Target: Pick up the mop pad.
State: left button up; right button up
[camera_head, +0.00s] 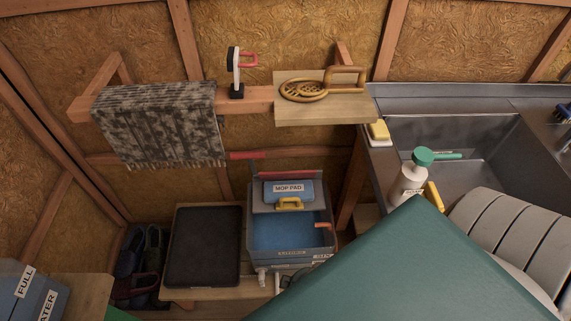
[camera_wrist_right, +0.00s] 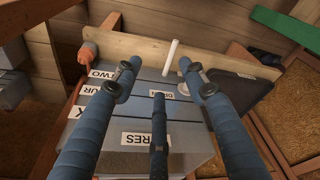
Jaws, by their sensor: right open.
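The mop pad (camera_head: 287,188), a blue piece with a white "MOP PAD" label, sits at the back of a blue and grey bucket unit (camera_head: 291,253). A yellow handle (camera_head: 290,204) shows just below the label in the head view. My right gripper (camera_wrist_right: 158,78) shows only in the right wrist view, with its blue fingers spread and nothing between them. The mop pad is not recognisable in that view, so the distance to it cannot be told. My left gripper is in neither view.
A black tray (camera_head: 203,245) lies left of the bucket. Above hang a grey rag (camera_head: 160,122) and a wooden shelf (camera_head: 325,110). A metal sink (camera_head: 470,150) and white bottle (camera_head: 411,178) are at right. Grey-blue labelled boxes (camera_wrist_right: 150,115) lie beyond my right fingers.

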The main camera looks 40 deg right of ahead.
jog(key=w+a+r+n+h+b, duration=0.1)
jog(key=w+a+r+n+b, duration=0.15)
jog(key=r, duration=0.35)
jog(key=w+a+r+n+b, duration=0.1)
jog(key=w+a+r, duration=0.25)
jog(key=r, duration=0.35)
jog(key=n+t+h, duration=0.4)
jog(key=h, duration=0.5)
send_near(284, 199)
jog(key=shift+m, duration=0.25)
jog(key=x, duration=0.9)
jog(key=shift+w+d, duration=0.1)
grip_shut()
